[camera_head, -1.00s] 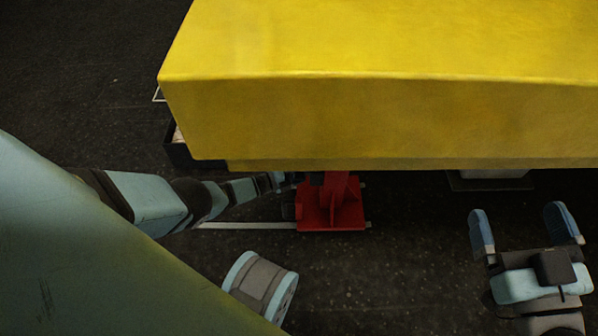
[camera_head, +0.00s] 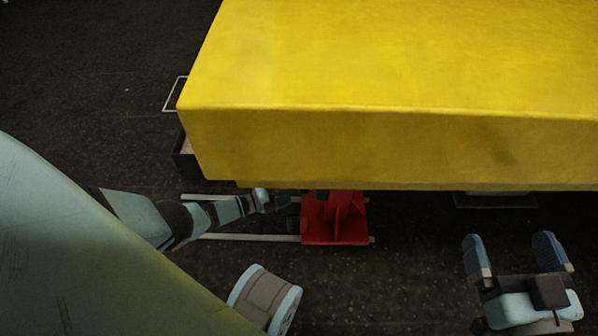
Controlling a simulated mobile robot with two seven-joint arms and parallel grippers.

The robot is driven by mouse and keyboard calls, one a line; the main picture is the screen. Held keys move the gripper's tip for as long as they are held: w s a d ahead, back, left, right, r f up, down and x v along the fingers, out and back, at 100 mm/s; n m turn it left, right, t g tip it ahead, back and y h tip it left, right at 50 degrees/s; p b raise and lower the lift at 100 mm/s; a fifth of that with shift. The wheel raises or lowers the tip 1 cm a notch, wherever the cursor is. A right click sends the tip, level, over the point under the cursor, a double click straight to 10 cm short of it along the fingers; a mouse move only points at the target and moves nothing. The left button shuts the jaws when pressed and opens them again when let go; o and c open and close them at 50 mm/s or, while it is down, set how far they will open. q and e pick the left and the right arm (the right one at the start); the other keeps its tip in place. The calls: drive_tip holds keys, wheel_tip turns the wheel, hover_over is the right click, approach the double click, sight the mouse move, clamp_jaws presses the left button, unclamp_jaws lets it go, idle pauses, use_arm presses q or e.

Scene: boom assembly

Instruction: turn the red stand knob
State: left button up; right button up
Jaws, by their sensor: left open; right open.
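The red stand (camera_head: 335,222) stands on the dark floor, its upper part hidden under the yellow boom (camera_head: 390,145). My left gripper (camera_head: 277,200) is just left of the stand, below the boom's lower edge. It is small and dark here, and open; I see nothing held in it. My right gripper (camera_head: 513,256) is open and empty at the lower right, apart from the stand, its two blue-padded fingers pointing up the picture.
The yellow boom fills the upper right. A dark box (camera_head: 187,165) lies under its left end. A pale bar (camera_head: 250,237) lies along the floor by the stand. A dark base (camera_head: 495,200) sits under the boom at right. The floor between stand and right gripper is clear.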

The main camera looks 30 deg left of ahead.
use_arm(q)
drive_tip(key=v, duration=0.6)
drive_tip(key=shift+s+p, duration=0.15)
drive_tip(key=shift+p, duration=0.25)
use_arm(e)
drive_tip(key=shift+s+a+f+m+g, duration=0.3)
drive_tip(key=shift+s+m, duration=0.15)
drive_tip(key=shift+m, duration=0.15)
drive_tip(key=shift+r, duration=0.1)
drive_tip(key=shift+d, duration=0.15)
